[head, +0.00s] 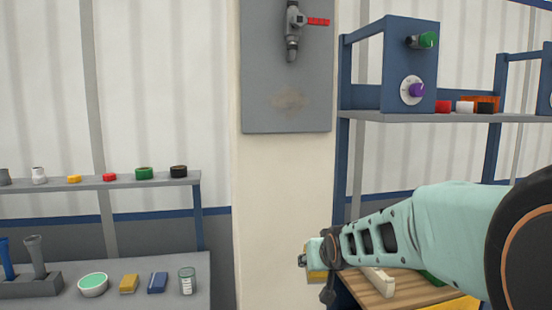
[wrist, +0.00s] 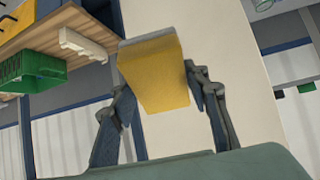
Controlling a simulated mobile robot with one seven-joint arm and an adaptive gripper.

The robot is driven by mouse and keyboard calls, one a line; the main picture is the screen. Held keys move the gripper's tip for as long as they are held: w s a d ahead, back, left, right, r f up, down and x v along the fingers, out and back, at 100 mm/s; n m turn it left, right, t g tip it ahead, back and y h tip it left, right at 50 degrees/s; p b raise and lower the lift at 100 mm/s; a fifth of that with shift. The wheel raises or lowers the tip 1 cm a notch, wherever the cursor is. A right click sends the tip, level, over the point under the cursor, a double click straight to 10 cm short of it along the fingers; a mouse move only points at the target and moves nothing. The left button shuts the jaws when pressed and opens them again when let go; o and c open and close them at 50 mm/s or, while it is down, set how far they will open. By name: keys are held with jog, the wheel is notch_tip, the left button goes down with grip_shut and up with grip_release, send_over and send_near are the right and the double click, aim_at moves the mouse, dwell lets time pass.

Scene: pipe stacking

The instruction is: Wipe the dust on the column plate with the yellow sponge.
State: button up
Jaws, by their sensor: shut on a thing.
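The column plate (head: 286,95) is a grey panel on the pale column. A brownish dust patch (head: 289,101) shows on its lower part, below a valve with a red handle. My gripper (head: 316,258) is low in front of the column, well below the plate. In the wrist view, the gripper (wrist: 160,85) is shut on the yellow sponge (wrist: 155,78), which has a greyish far edge. A small part of the sponge also shows in the head view (head: 317,275); the gripper hides the rest.
A valve (head: 292,22) sticks out of the plate's upper part. A shelf with a blue control box (head: 408,65) stands on the right. A wooden surface (head: 385,291) lies under my arm. The left bench (head: 225,295) holds a bowl, yellow and blue blocks and a jar.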

jog(key=w+a+r+t, duration=0.1)
jog(key=r, duration=0.1)
jog(key=w+a+r+t, duration=0.1)
jog(key=r, duration=0.2)
jog(key=w+a+r+y, duration=0.1)
jog(key=r, duration=0.1)
jog(key=shift+w+r+n+t+b, duration=0.2)
jog(key=shift+w+n+t+b, duration=0.1)
jog(key=shift+t, duration=0.1)
jog(key=w+a+r+t+y, duration=0.2)
jog(key=a+r+t, duration=0.2)
jog(key=r, duration=0.6)
jog(key=n+t+y+b, duration=0.1)
jog(key=t+y+b, duration=0.1)
jog(key=t, duration=0.2)
send_near(264, 102)
notch_tip(264, 102, up, 2)
jog(key=s, duration=0.2)
jog(key=shift+w+a+r+p, duration=0.1)
jog(key=shift+w+a+p, duration=0.15)
jog(key=shift+w+p, duration=0.6)
jog(key=shift+w+a+r+p, duration=0.1)
jog(key=shift+w+a+p, duration=0.1)
jog(key=shift+w+p, duration=0.65)
jog(key=shift+w+a+p, duration=0.25)
jog(key=shift+w+p, duration=0.25)
jog(key=shift+w, duration=0.7)
jog(key=shift+w+a, duration=0.25)
jog(key=shift+w, duration=0.7)
jog(key=shift+d, duration=0.1)
